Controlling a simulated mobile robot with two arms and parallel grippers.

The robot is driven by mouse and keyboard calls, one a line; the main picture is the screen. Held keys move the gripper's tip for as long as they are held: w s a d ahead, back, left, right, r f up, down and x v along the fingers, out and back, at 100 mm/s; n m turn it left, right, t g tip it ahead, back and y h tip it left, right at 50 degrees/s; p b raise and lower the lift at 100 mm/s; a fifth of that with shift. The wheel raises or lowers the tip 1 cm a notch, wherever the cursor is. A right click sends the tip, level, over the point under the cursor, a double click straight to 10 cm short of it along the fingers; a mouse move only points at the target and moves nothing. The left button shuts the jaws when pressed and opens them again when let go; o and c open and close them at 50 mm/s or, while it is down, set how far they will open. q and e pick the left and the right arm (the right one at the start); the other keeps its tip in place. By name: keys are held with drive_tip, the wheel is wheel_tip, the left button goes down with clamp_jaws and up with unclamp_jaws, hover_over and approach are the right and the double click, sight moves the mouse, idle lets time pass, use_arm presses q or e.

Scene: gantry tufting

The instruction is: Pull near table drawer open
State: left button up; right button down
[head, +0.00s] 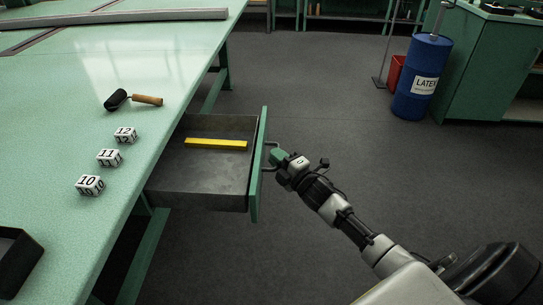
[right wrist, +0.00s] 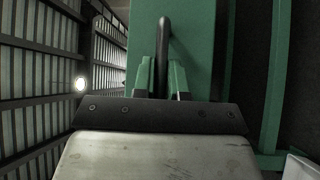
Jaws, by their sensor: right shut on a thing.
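The near table drawer (head: 210,180) stands pulled out from the side of the green table (head: 100,85). Its green front panel (head: 259,165) faces right in the head view, and a yellow bar (head: 216,144) lies inside on the dark floor. My right gripper (head: 275,157) is at the front panel, shut on the drawer handle (head: 268,146). In the right wrist view the gripper's green fingers (right wrist: 160,78) stand either side of the dark handle bar (right wrist: 163,45). My left gripper is not in view.
Number blocks (head: 90,185) and a roller with a wooden grip (head: 146,99) lie on the table. A dark tray (head: 18,262) is at its near left. A blue LATEX barrel (head: 423,78) stands at the far right. The grey floor right of the drawer is clear.

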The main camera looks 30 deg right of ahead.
drive_tip(key=shift+f, duration=0.1)
drive_tip(key=c, duration=1.2)
unclamp_jaws()
drive_tip(key=shift+o, duration=0.2)
use_arm(q)
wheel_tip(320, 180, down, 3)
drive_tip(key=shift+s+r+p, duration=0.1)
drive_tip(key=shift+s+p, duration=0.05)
drive_tip(key=shift+p, duration=0.35)
use_arm(e)
drive_tip(key=v, duration=1)
drive_tip(key=shift+s, duration=0.35)
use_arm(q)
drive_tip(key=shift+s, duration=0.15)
use_arm(e)
drive_tip(key=shift+d, duration=0.1)
